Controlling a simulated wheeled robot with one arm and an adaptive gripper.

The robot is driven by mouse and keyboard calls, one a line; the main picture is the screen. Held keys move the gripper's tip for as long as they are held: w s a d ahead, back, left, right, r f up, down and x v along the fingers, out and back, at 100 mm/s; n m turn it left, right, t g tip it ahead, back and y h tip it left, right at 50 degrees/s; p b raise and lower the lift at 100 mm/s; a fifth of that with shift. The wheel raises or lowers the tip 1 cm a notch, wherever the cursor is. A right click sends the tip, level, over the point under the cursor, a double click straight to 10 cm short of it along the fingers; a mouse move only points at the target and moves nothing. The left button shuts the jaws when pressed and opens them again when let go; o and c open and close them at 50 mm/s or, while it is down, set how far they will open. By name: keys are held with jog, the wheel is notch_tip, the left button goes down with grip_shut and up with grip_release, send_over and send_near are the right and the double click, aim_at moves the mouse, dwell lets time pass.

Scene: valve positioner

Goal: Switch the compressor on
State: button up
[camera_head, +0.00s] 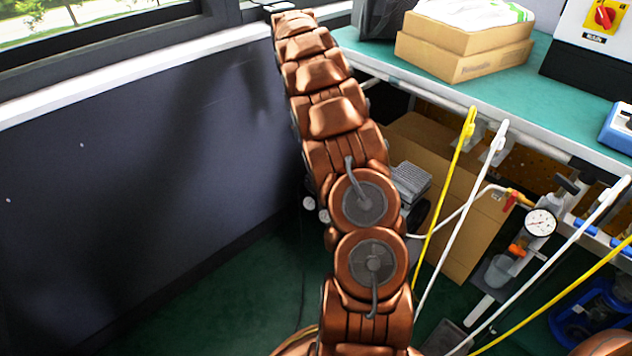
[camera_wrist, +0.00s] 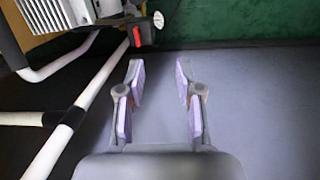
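In the wrist view, part of the compressor (camera_wrist: 62,20) shows at the upper left, with a grey finned body and white tubes. A small red switch (camera_wrist: 137,36) sits on a dark box at its right end. I cannot tell which position the switch is in. My gripper (camera_wrist: 159,72) is open, its lilac-padded fingers apart with nothing between them. The switch lies just beyond and left of the left fingertip, apart from it in the picture. In the head view, a grey finned part of the compressor (camera_head: 411,181) shows beside my arm, which hides much of it.
A green workbench (camera_head: 560,85) stands at the right, with cardboard boxes (camera_head: 465,45) and a red rotary switch (camera_head: 604,14) on a yellow plate. Below are a gauge (camera_head: 540,221) and yellow and white hoses. A dark wall (camera_head: 130,170) runs along the left.

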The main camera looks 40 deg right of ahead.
jog(key=shift+n+t+y, duration=0.3)
jog(key=shift+n+t, duration=0.1)
jog(key=d+f+b, duration=0.1)
jog(key=d+f, duration=0.1)
jog(key=f, duration=0.2)
jog(key=w+d+f+b, duration=0.1)
jog(key=d+f+b, duration=0.1)
jog(key=f, duration=0.2)
jog(key=d+f+b, duration=0.2)
jog(key=d+f, duration=0.1)
jog(key=f, duration=0.1)
jog(key=shift+w+f, duration=0.3)
jog(key=shift+f, duration=0.05)
notch_tip(320, 180, down, 8)
jog(key=b, duration=0.3)
jog(key=shift+r, duration=0.2)
jog(key=shift+a, duration=0.1)
jog(key=shift+c, duration=0.4)
grip_shut()
